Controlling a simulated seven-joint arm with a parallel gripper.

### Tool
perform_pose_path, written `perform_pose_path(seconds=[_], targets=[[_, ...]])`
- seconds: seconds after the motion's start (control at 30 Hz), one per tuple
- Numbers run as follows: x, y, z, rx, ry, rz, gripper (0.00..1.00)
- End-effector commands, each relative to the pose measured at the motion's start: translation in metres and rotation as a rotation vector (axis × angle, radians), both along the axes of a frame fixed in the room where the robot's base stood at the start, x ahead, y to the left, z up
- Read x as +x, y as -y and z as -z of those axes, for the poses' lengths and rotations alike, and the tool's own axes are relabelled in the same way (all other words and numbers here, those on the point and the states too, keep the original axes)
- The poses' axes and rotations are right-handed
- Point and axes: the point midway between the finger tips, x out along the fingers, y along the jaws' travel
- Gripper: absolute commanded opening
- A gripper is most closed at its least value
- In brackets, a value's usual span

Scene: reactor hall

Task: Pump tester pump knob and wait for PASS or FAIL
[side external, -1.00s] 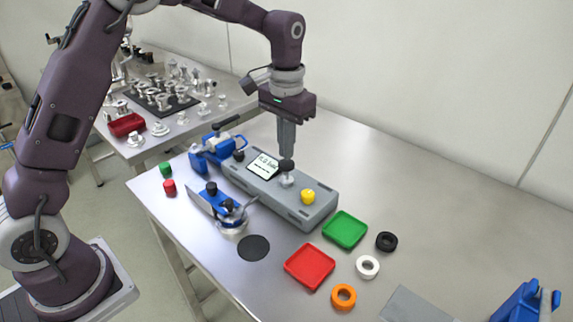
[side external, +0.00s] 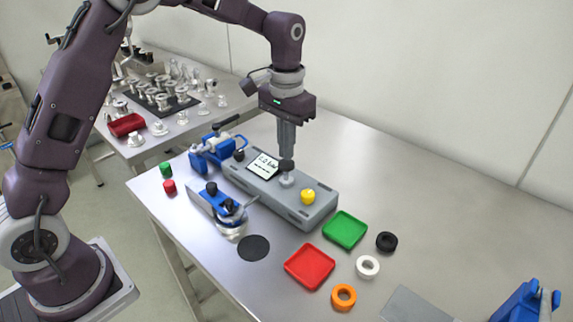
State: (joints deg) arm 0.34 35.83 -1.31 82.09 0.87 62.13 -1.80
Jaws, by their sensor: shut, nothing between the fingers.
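The tester is a long grey box (side external: 285,205) in the middle of the steel table. Its white screen (side external: 263,165) shows dark text too small to read. A dark knob (side external: 286,165) on a pale base stands on the box, just right of the screen. A yellow knob (side external: 308,197) sits near the box's right end. My gripper (side external: 287,155) points straight down, shut, with its fingertips right at the top of the dark knob. I cannot tell whether they touch it.
In front of the box is a blue fixture (side external: 212,197) with a metal part. Green (side external: 345,229) and red (side external: 310,266) trays and black (side external: 386,241), white (side external: 367,267) and orange (side external: 343,297) rings lie to the right. A blue device (side external: 210,152) stands behind left.

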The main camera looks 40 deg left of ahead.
Motion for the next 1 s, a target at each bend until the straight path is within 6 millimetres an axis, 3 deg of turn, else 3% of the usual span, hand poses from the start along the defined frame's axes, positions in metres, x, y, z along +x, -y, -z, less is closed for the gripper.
perform_pose_path(seconds=[1.0], targets=[[0.0,0.0,0.031,0.0,-0.001,0.0,0.0]])
